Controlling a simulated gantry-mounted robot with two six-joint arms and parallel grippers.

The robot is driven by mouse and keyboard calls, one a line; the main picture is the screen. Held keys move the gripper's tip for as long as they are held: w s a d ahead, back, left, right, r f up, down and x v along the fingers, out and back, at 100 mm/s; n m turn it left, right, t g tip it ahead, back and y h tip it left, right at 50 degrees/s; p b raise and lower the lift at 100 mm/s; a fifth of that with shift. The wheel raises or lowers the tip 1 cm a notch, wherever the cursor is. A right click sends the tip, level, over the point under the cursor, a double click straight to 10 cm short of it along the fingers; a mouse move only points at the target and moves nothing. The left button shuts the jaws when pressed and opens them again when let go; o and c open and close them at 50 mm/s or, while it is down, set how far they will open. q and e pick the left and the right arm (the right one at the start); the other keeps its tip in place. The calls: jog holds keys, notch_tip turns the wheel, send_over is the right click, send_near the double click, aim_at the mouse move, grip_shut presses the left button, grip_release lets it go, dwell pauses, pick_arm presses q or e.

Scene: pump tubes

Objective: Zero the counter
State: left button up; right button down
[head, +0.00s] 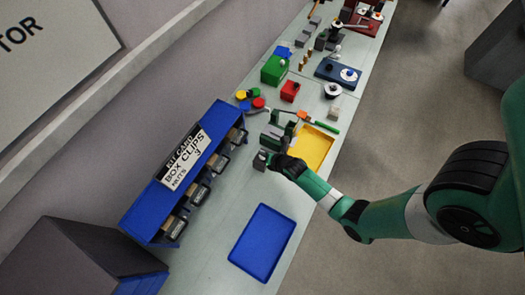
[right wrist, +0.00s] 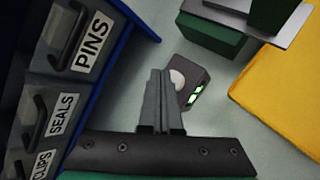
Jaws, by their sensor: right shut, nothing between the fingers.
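The counter (right wrist: 197,78) is a small dark grey box in the right wrist view, with a pale round button (right wrist: 177,79) and a lit green display (right wrist: 193,98). My right gripper (right wrist: 158,74) is shut and empty. Its fingertips appear right beside the button and overlap the counter's left side in the picture. I cannot tell whether they touch it. In the head view my right gripper (head: 271,160) is over the bench between the blue rack and the yellow tray; the counter is hard to make out there. My left gripper is not in view.
A blue rack (head: 156,205) with labelled drawers stands close on the left. A yellow tray (head: 314,148) and a green fixture (right wrist: 209,34) stand on the other side. A blue tray (head: 263,242) lies at the near end; the bench around it is clear.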

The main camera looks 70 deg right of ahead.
jog(key=shift+f, duration=0.15)
jog(key=shift+f+b, duration=0.3)
jog(key=shift+f+b, duration=0.5)
jog(key=shift+f, duration=0.15)
dwell(0.7)
jog(key=shift+r, duration=0.15)
jog(key=shift+r+p, duration=0.9)
jog(key=shift+p, duration=0.15)
notch_tip(320, 180, up, 5)
jog(key=p, duration=0.5)
jog(key=shift+r, duration=0.1)
